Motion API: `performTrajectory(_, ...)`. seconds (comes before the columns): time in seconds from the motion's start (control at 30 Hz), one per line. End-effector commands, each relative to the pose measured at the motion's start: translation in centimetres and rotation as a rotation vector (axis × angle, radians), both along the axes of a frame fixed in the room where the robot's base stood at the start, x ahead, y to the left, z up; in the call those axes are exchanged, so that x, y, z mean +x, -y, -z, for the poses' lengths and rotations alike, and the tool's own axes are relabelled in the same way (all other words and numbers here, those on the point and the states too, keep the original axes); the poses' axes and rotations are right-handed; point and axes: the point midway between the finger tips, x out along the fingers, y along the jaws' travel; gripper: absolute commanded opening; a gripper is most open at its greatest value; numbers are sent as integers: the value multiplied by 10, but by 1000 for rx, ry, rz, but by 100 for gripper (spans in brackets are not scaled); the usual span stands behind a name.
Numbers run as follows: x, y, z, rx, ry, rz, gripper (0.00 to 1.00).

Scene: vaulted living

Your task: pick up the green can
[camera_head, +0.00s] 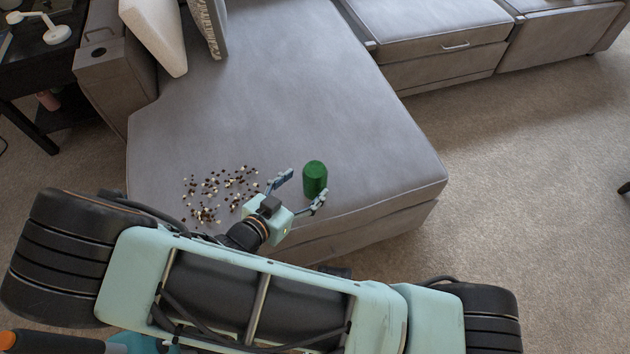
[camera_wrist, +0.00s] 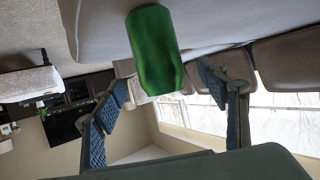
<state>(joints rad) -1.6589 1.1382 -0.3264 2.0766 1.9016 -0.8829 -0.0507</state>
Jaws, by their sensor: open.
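The green can (camera_head: 315,179) stands upright on the grey chaise seat, near its front edge. My gripper (camera_head: 303,186) is open at the front of the seat, its fingers spread toward the can. One finger is left of the can and the other is just below it in the head view. In the wrist view the can (camera_wrist: 156,50) shows at the upper middle, between and beyond the two fingers of my gripper (camera_wrist: 160,88). I see no contact between the fingers and the can.
The grey chaise (camera_head: 270,85) has wide bare fabric behind the can. Small dark and pale bits (camera_head: 215,190) lie scattered on it to the left. Cushions (camera_head: 158,32) lean at the back left. Carpet (camera_head: 530,180) is clear to the right.

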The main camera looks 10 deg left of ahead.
Motion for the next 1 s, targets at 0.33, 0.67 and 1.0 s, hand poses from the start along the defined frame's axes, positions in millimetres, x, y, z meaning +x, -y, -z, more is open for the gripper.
performTrajectory(0.33, 34, 14, 18, -2, 0, -1, 67)
performTrajectory(0.67, 47, 18, 21, 1, -2, -1, 67)
performTrajectory(1.0, 47, 18, 21, 0, -2, -1, 37)
